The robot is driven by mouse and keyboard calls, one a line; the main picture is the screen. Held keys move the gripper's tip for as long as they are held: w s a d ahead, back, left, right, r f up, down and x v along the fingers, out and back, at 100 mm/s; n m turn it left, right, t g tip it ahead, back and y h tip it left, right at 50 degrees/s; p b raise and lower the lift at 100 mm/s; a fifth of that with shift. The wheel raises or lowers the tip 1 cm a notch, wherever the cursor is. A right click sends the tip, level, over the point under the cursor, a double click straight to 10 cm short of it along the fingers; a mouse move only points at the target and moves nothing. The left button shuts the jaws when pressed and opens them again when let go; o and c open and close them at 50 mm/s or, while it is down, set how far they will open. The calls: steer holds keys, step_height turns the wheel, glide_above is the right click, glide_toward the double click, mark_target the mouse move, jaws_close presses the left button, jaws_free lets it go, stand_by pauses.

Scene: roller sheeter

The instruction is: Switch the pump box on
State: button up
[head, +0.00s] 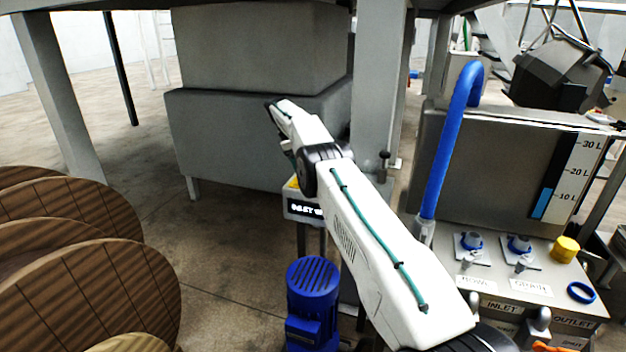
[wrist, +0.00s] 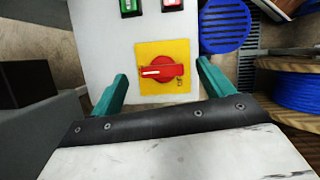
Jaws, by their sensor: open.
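The pump box (wrist: 100,38) fills the upper middle of the wrist view as a pale panel. On it is a yellow plate (wrist: 144,51) with a red rotary switch (wrist: 174,70). The white mark on the switch lies nearly level and points left. Small lettering at the plate's lower right is unreadable. My gripper (wrist: 162,72) is open, with one teal finger on each side of the switch. Contact cannot be told.
A green button (wrist: 130,6) and a red one (wrist: 172,4) sit above the plate. A blue ribbed motor (head: 313,285) stands below the box. Wooden cable reels (head: 90,270) are at left. A tank with a blue hose (head: 448,150) and valve bench are at right.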

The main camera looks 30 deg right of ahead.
steer(key=s+a+r, duration=0.1)
steer(key=s+a, duration=0.3)
steer(key=s, duration=1.1)
steer(key=shift+s+a+r, duration=0.2)
steer(key=shift+s, duration=0.05)
stand_by(0.7)
steer(key=s+a+r+m+t+y, duration=0.1)
steer(key=s+a+r+m, duration=0.2)
steer(key=s, duration=1.1)
steer(key=s+a+r+m+t+y, duration=0.1)
steer(key=s+a+r+m+t, duration=0.1)
steer(key=s+a+r, duration=0.5)
steer(key=s+a+r+m+t+y, duration=0.1)
steer(key=s+a+r+m, duration=0.3)
steer(key=s+a, duration=0.7)
steer(key=s+r, duration=0.2)
steer(key=s, duration=0.9)
steer(key=shift+s+a+t, duration=0.2)
steer(key=shift+s+t, duration=0.1)
steer(key=shift+s, duration=0.05)
